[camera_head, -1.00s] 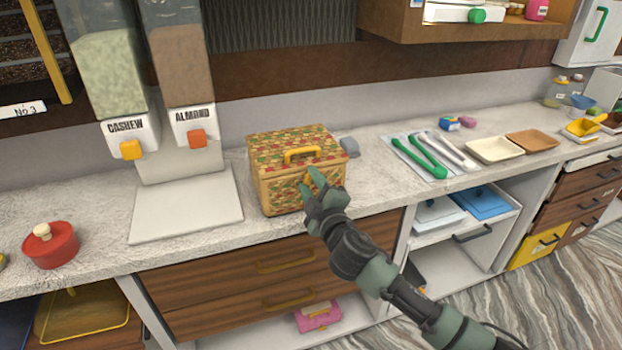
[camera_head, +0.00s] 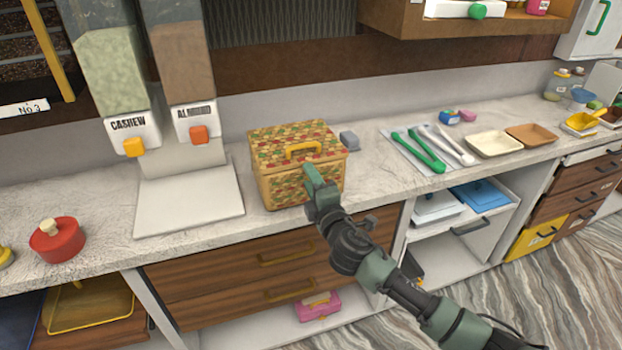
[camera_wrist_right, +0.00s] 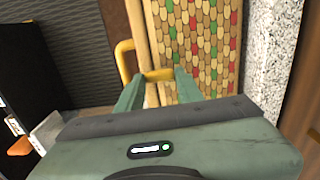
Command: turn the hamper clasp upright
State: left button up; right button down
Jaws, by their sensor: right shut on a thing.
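The hamper (camera_head: 275,185) is a woven box patterned in red, green and tan, standing on the counter with its lid down. A yellow handle (camera_head: 303,148) sits on its lid. My right gripper (camera_head: 311,178) is at the hamper's front face, near the lid seam. In the right wrist view the fingers (camera_wrist_right: 160,92) are shut on a yellow piece, the clasp (camera_wrist_right: 158,75), at the front of the hamper. The fingers hide much of the clasp, and its exact angle is hard to tell. My left gripper is not in view.
A grey block (camera_head: 350,140) stands just right of the hamper. A white dispenser base (camera_head: 188,212) lies to its left, and a red lidded pot (camera_head: 58,240) is farther left. Yellow-handled drawers (camera_head: 287,255) are below.

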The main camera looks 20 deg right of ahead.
jog(key=c, duration=0.9)
grip_release()
jog(key=s+b, duration=0.1)
jog(key=s, duration=0.6)
jog(key=shift+s+d, duration=0.1)
jog(key=shift+s, duration=0.3)
